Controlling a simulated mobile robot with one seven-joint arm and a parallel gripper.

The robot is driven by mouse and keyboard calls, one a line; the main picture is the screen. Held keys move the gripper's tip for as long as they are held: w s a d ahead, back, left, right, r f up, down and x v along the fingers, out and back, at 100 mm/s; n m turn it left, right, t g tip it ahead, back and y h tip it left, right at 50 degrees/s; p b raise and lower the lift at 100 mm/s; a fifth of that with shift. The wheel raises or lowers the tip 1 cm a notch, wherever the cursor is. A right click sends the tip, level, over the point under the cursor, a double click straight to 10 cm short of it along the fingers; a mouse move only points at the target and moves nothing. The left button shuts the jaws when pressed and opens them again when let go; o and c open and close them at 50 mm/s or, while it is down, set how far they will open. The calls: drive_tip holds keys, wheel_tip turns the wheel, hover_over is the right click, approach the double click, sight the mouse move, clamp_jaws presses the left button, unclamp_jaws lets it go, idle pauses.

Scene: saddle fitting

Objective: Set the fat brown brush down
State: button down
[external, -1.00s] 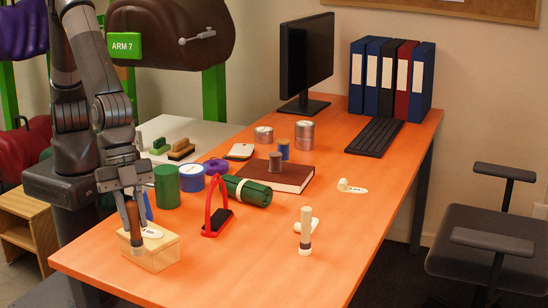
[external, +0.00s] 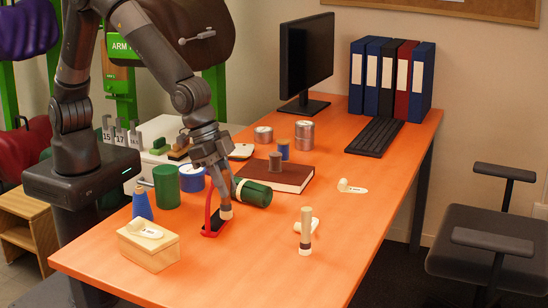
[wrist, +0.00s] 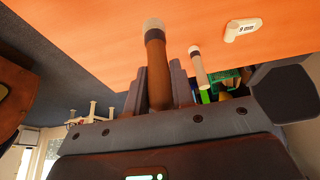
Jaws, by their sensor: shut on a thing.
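The fat brown brush has a brown handle, a dark band and a pale tip. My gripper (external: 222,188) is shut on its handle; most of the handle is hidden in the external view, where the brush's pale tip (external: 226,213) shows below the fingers. The tip hangs at the red-framed holder with a black base (external: 209,228); I cannot tell whether it touches it. In the wrist view the brown brush (wrist: 156,62) sticks out from between my gripper's fingers (wrist: 157,88), tip towards the orange table.
A wooden box (external: 148,250) with a tag on top is front left, with a blue cone (external: 141,205) behind. A green roll (external: 252,193) lies close behind my gripper.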

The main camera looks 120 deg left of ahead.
drive_tip(key=shift+w+a+f, duration=0.8)
drive_tip(key=shift+a+f, duration=0.4)
drive_tip(key=shift+f, duration=0.35)
drive_tip(key=shift+w+a+f, duration=0.75)
drive_tip(key=shift+a+f, duration=0.4)
drive_tip(key=shift+f, duration=0.35)
drive_tip(key=shift+w+a+f, duration=0.8)
drive_tip(key=shift+a+f, duration=0.4)
drive_tip(key=shift+f, duration=0.35)
drive_tip(key=shift+f, duration=0.15)
drive_tip(key=c, duration=1.2)
unclamp_jaws()
drive_tip(key=shift+c, duration=0.2)
